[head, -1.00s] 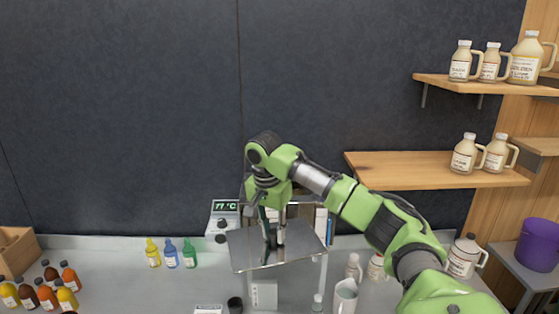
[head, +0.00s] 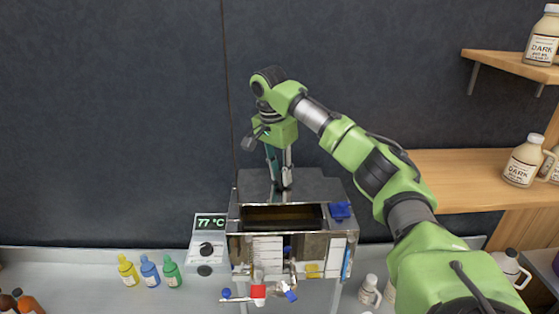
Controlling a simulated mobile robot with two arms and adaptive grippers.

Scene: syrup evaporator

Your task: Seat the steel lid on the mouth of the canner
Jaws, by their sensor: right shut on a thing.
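The canner (head: 318,246) is a steel box on the counter, with taps and coloured handles along its front. Its mouth (head: 283,217) shows as a dark rectangular opening. My left gripper is not in view.
A temperature display (head: 210,223) reading 77 °C stands left of the canner. Small yellow (head: 128,271), blue and green bottles stand farther left. Wooden shelves with jugs (head: 524,160) are at the right. A dark wall rises behind the counter.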

